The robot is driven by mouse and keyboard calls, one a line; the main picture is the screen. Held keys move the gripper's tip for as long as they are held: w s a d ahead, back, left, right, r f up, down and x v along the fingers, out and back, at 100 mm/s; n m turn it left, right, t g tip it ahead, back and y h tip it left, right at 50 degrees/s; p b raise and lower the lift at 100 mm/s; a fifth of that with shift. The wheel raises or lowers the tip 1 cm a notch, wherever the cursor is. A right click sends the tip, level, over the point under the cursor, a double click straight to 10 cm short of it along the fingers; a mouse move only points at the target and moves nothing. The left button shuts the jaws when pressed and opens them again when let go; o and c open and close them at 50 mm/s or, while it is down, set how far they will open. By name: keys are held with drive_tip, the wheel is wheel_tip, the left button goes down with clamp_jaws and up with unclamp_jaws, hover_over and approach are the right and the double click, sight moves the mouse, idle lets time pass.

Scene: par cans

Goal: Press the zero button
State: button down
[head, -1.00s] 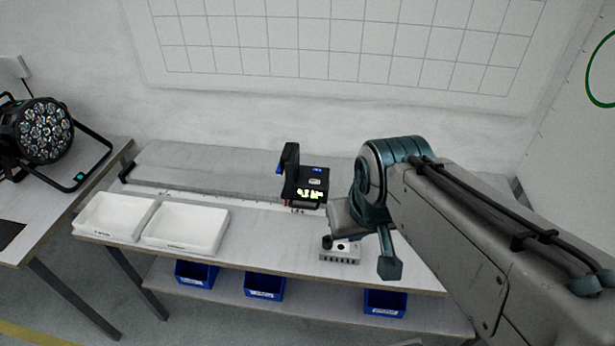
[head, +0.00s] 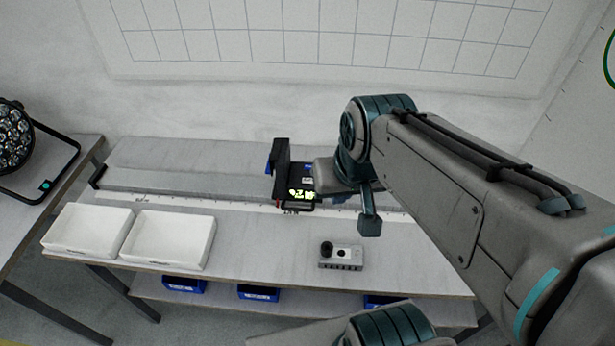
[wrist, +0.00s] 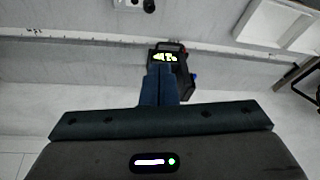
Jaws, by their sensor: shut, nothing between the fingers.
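A black device (head: 297,190) with a lit green display sits on the long grey rail bench. It also shows in the wrist view (wrist: 176,60), just beyond my fingertips. The zero button cannot be made out; my wrist hides part of the device's right side in the head view. My gripper (wrist: 160,72) is shut and empty, its blue fingers pointing at the device's display side. Whether the fingertips touch the device I cannot tell.
Two white trays (head: 86,228) (head: 168,240) stand at the bench's left. Blue bins (head: 258,292) sit on the shelf below. A stage light (head: 15,140) stands on the left table.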

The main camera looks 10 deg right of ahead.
drive_tip(key=w+a+f+m+y+b, duration=0.35)
drive_tip(key=w+m, duration=0.25)
drive_tip(key=w, duration=0.2)
drive_tip(key=m+t+b, duration=0.4)
drive_tip(key=m, duration=1.2)
hover_over(308, 181)
wheel_tip(308, 181, down, 10)
drive_tip(key=shift+s+d, duration=0.3)
drive_tip(key=shift+d, duration=0.15)
drive_tip(key=shift+f, duration=0.15)
wheel_tip(308, 181, down, 9)
drive_tip(key=b, duration=0.8)
drive_tip(key=shift+f+b, duration=0.25)
drive_tip(key=shift+b, duration=0.45)
